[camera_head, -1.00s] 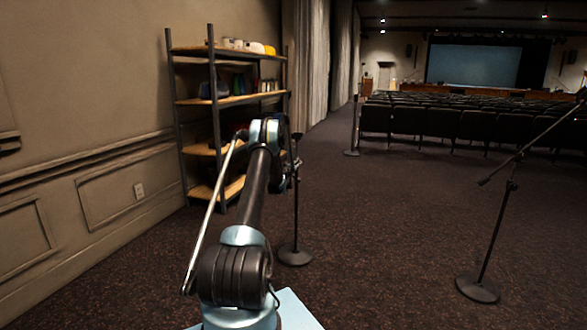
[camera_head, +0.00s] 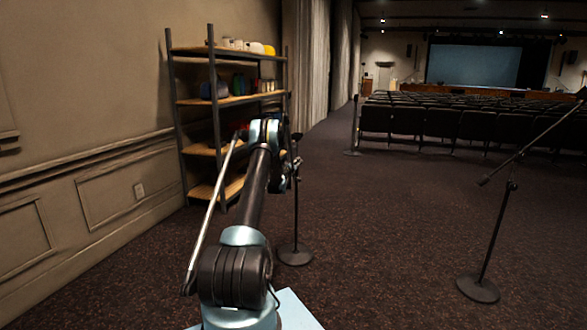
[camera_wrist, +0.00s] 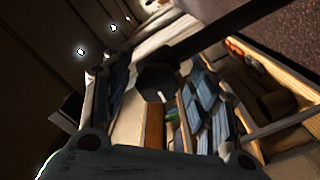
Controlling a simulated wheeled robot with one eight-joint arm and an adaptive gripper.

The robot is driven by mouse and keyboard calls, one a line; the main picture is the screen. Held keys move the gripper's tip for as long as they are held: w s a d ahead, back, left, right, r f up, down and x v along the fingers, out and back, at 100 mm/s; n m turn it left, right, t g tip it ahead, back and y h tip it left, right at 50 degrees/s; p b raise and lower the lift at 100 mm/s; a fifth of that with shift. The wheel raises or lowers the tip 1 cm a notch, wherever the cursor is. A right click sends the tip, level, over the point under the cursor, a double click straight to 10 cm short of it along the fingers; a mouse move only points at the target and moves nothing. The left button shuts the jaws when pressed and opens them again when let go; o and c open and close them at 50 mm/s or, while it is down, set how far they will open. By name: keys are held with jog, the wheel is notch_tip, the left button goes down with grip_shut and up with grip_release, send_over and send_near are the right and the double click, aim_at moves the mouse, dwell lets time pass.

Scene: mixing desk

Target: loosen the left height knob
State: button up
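Two microphone stands show in the head view. The left one (camera_head: 295,215) stands just beyond my arm, and its upper pole is partly hidden by my gripper. The right one (camera_head: 489,240) stands apart with a slanted boom. My gripper (camera_head: 287,178) is beside the left stand's pole, at about its upper middle. In the wrist view, my gripper's fingers (camera_wrist: 163,92) are spread, with a dark, many-sided knob-like part (camera_wrist: 157,80) between them. A gap shows on its left; I cannot tell whether the right finger touches it. The left height knob is not clear in the head view.
A shelf rack (camera_head: 235,99) with wooden boards and small items stands behind my gripper, against the left wall. Another stand (camera_head: 353,130) is farther back. Rows of dark seats (camera_head: 440,122) fill the rear. The carpet between the two near stands is clear.

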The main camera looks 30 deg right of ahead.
jog(key=v, duration=1.2)
